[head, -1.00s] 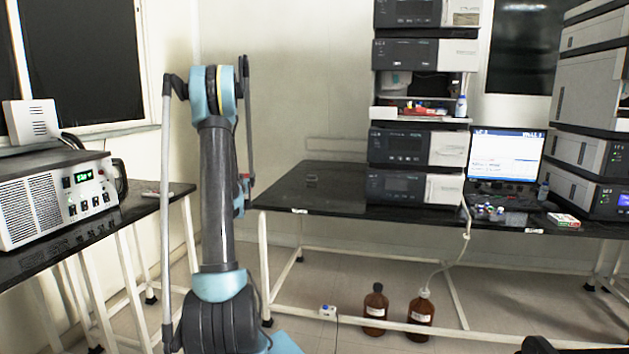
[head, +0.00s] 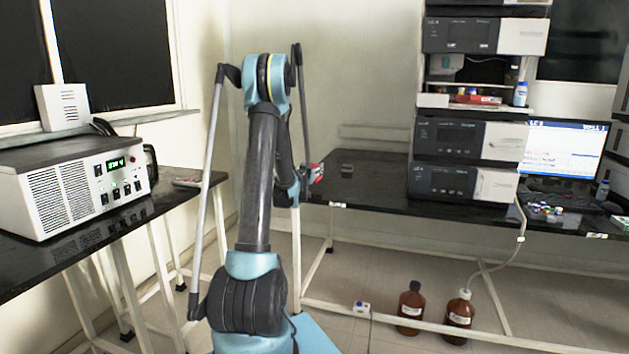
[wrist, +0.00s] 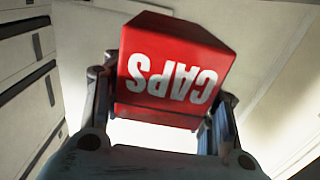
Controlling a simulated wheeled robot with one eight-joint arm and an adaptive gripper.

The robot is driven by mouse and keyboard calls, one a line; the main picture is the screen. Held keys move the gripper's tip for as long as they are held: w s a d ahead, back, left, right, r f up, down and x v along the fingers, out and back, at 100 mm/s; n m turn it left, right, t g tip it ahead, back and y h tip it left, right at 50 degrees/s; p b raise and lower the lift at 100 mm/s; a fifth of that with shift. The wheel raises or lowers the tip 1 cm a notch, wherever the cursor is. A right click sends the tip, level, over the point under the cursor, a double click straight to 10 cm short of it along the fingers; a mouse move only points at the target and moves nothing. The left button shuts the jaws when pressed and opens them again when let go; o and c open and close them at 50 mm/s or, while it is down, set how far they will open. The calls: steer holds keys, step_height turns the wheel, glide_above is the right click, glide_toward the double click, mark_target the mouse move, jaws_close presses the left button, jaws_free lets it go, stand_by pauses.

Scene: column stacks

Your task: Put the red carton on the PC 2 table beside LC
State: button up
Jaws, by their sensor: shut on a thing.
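My gripper (wrist: 160,108) is shut on a red carton (wrist: 172,62) with white "CAPS" lettering, upside down in the wrist view, one finger on each side of it. In the head view my arm hides most of the gripper, and a small part of the red carton (head: 316,173) shows just right of the arm. A black-topped table (head: 375,190) stands to the right of my arm. It carries a stack of instruments (head: 446,165) and a lit screen (head: 565,150) marked with LC lettering. A bare stretch of table lies left of the stack.
A small dark object (head: 347,170) lies on that bare stretch. Small vials (head: 545,211) lie before the screen. Two brown bottles (head: 410,308) stand on the floor below. A power unit (head: 85,180) sits on the left table (head: 60,262).

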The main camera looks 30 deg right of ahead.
steer(key=shift+f, duration=2.2)
steer(key=o, duration=1.2)
steer(key=shift+o, duration=0.2)
